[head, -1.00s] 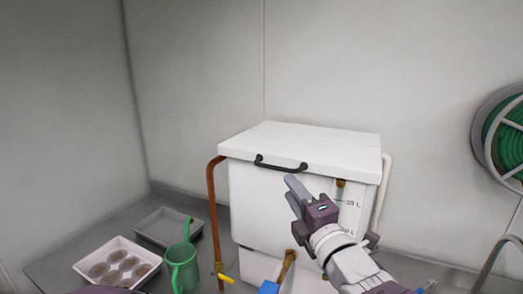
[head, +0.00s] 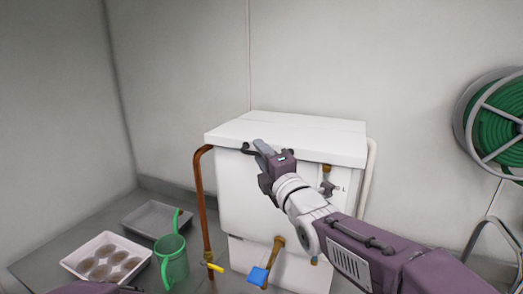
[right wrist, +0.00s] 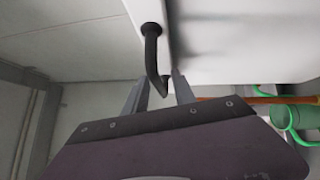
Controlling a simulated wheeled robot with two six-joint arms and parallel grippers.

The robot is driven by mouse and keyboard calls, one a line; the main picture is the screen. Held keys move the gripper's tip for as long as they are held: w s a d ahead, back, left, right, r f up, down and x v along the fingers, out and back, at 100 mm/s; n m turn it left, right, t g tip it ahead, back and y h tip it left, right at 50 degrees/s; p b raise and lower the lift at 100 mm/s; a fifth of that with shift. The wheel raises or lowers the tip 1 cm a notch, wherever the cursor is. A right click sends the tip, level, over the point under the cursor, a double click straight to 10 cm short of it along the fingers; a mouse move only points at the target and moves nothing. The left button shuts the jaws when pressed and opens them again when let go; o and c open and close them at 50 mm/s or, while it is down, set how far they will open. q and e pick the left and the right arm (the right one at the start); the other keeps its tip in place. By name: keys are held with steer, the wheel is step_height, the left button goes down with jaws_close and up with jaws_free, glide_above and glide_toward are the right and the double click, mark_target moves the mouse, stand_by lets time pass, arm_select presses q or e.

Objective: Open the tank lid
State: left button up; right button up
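The white tank (head: 262,195) stands against the wall, and its white lid (head: 300,132) lies flat and closed on top. A black handle (head: 247,150) sits on the lid's front edge, partly hidden behind my right gripper. My right gripper (head: 262,148) is at the handle in the head view. In the right wrist view, its two fingers (right wrist: 160,92) are apart, with the handle (right wrist: 152,55) reaching into the space between them. I cannot tell whether either finger touches it. My left gripper is not in view.
A copper pipe (head: 199,200) runs down the tank's left side and a white pipe (head: 370,175) down its right. A green watering can (head: 173,264), a white tray (head: 75,263) and a grey tray (head: 135,215) are at left. A green hose reel (head: 495,125) hangs at right.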

jaws_close()
stand_by(1.5)
